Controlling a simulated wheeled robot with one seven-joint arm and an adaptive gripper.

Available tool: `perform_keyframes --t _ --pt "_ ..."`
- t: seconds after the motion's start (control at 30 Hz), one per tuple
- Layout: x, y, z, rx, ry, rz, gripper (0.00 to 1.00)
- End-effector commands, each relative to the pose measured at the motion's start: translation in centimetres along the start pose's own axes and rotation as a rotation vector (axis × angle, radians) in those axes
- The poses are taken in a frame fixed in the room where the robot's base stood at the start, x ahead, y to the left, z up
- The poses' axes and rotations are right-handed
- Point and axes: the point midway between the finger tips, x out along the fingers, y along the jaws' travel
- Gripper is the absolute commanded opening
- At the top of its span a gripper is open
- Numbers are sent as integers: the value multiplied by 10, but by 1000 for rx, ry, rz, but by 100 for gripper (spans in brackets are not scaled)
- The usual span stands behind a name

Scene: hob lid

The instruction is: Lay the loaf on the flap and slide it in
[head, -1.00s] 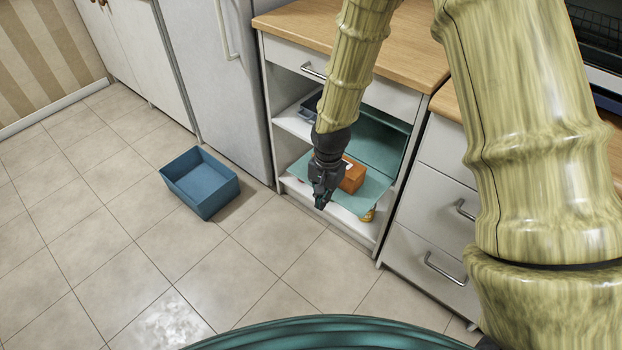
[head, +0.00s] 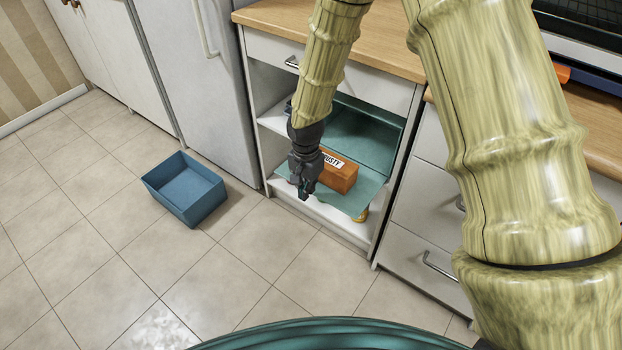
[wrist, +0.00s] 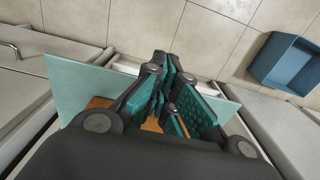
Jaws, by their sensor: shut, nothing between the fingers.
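The loaf (head: 338,173) is an orange-brown block with a white label with dark letters on top. It lies on the teal flap (head: 362,196), which sticks out flat from an open teal bin (head: 364,132) in the cabinet. My gripper (head: 304,196) is shut and empty, just left of and in front of the loaf, with its fingers pointing down. In the wrist view the closed teal-padded fingers (wrist: 172,85) hide most of the loaf (wrist: 150,124). The flap (wrist: 82,85) shows on both sides of them. I cannot tell whether the fingers touch the loaf.
An empty blue box (head: 186,188) stands on the tiled floor to the left. The open cabinet has a lower shelf (head: 340,228) and side walls close around the bin. A yellowish thing (head: 361,215) shows under the flap. Drawers (head: 425,215) stand to the right.

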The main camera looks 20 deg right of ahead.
Motion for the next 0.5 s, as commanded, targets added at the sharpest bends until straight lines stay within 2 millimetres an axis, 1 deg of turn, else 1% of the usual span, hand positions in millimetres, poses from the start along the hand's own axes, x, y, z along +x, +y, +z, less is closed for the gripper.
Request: perform_keyframes --t 0.03,0.07,0.1,0.23,0.4,0.5 --pt "11 1 0 0 -1 2 0" --pt "16 1 0 0 -2 1 0" --pt "14 0 -6 3 0 -3 0" --pt "13 1 -22 4 0 -3 0" --pt "13 1 -35 3 0 -2 0" --pt "13 2 -39 4 0 -2 0"
